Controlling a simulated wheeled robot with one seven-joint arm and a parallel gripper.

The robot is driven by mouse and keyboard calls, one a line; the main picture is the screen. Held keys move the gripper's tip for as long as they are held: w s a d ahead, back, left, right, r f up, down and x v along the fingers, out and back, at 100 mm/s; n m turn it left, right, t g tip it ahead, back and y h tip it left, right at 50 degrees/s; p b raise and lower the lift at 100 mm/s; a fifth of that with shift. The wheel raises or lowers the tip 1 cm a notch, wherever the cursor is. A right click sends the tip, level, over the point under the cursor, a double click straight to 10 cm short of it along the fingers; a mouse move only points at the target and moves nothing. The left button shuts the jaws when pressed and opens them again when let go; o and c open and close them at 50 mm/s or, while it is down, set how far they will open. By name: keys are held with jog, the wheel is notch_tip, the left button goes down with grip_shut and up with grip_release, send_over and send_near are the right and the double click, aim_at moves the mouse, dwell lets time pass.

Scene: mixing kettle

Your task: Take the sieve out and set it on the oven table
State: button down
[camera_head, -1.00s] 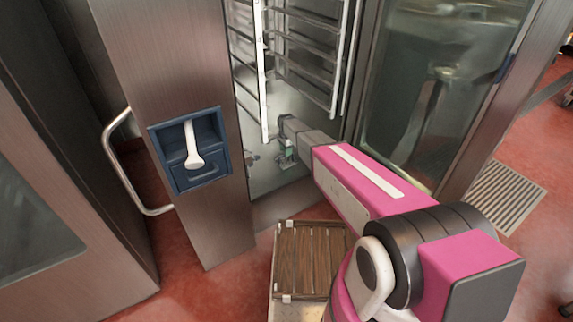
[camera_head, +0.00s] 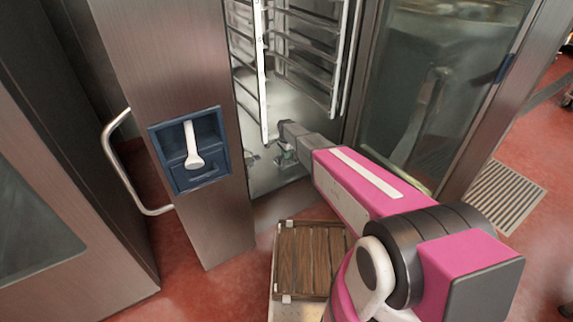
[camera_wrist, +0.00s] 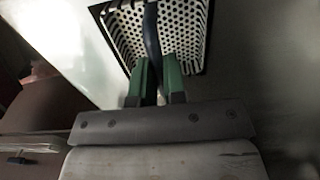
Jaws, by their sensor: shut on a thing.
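The sieve (camera_wrist: 188,22) is a pale perforated basket with a dark rim and a dark strip-like handle across its middle. It shows at the top of the wrist view, partly cut off. My gripper (camera_wrist: 157,72) has its green fingers shut on that handle. In the head view my gripper (camera_head: 287,156) is low inside the open steel cabinet, near its floor, and the sieve is hard to make out there. A low table with a brown slatted wooden top (camera_head: 308,262) stands in front of the cabinet; I cannot tell if this is the oven table.
White rack rails (camera_head: 262,75) rise inside the cabinet left of and above my gripper. A glass door (camera_head: 425,80) stands open on the right. A steel panel with a blue handle recess (camera_head: 190,150) stands on the left. The red floor has a drain grate (camera_head: 507,195).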

jog(key=shift+r, duration=0.3)
jog(key=shift+r, duration=2.45)
